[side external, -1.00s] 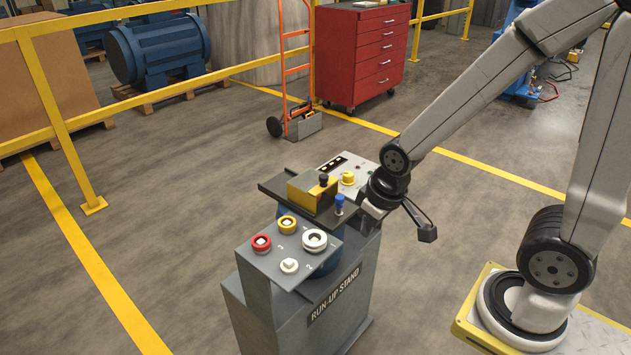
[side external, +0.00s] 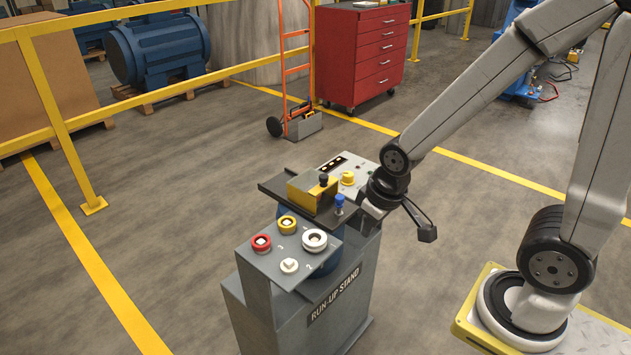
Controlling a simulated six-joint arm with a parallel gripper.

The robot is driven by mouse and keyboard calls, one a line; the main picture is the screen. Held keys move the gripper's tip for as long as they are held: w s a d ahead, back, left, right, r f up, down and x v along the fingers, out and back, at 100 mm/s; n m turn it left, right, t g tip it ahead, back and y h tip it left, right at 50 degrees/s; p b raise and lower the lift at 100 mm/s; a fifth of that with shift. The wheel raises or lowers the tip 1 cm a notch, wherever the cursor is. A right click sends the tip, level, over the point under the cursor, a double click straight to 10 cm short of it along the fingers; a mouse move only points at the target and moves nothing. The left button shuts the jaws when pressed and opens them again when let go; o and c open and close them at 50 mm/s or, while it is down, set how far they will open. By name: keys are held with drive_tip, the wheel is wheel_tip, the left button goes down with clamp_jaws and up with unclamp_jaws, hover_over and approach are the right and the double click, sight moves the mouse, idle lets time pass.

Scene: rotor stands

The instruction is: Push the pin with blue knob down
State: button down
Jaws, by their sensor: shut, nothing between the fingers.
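The pin with the blue knob (side external: 339,201) stands upright on the dark plate of the run-up stand (side external: 300,320), in front of a yellow block (side external: 306,190). A pin with a black knob (side external: 323,180) stands by that block. My gripper (side external: 366,212) is just right of the blue-knobbed pin, low at the stand's right edge. Its fingertips are small and partly hidden in this view. I see nothing held in it. I cannot tell whether it touches the pin.
The sloped panel in front carries a red-ringed button (side external: 261,243), a yellow-ringed one (side external: 287,224), a white-ringed one (side external: 314,239) and a white square one (side external: 289,266). A yellow knob (side external: 347,178) sits on the rear panel. A yellow railing (side external: 60,130) runs behind.

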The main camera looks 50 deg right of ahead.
drive_tip(key=c, duration=1.3)
unclamp_jaws()
drive_tip(key=o, duration=0.7)
drive_tip(key=shift+w, duration=0.15)
drive_tip(key=shift+o, duration=1.1)
drive_tip(key=shift+w+d+m, duration=0.15)
drive_tip(key=shift+w+m, duration=0.1)
drive_tip(key=shift+m, duration=0.05)
drive_tip(key=m+g, duration=0.3)
drive_tip(key=m, duration=1.7)
hover_over(340, 197)
drive_tip(key=shift+s+a+f, duration=0.1)
drive_tip(key=shift+a+f, duration=0.05)
drive_tip(key=shift+f, duration=0.4)
drive_tip(key=shift+a+f, duration=0.15)
drive_tip(key=shift+f, duration=0.35)
drive_tip(key=shift+w+d+f, duration=0.1)
drive_tip(key=shift+w+d, duration=0.1)
drive_tip(key=shift+d, duration=0.2)
drive_tip(key=shift+f, duration=0.1)
drive_tip(key=shift+f, duration=3.8)
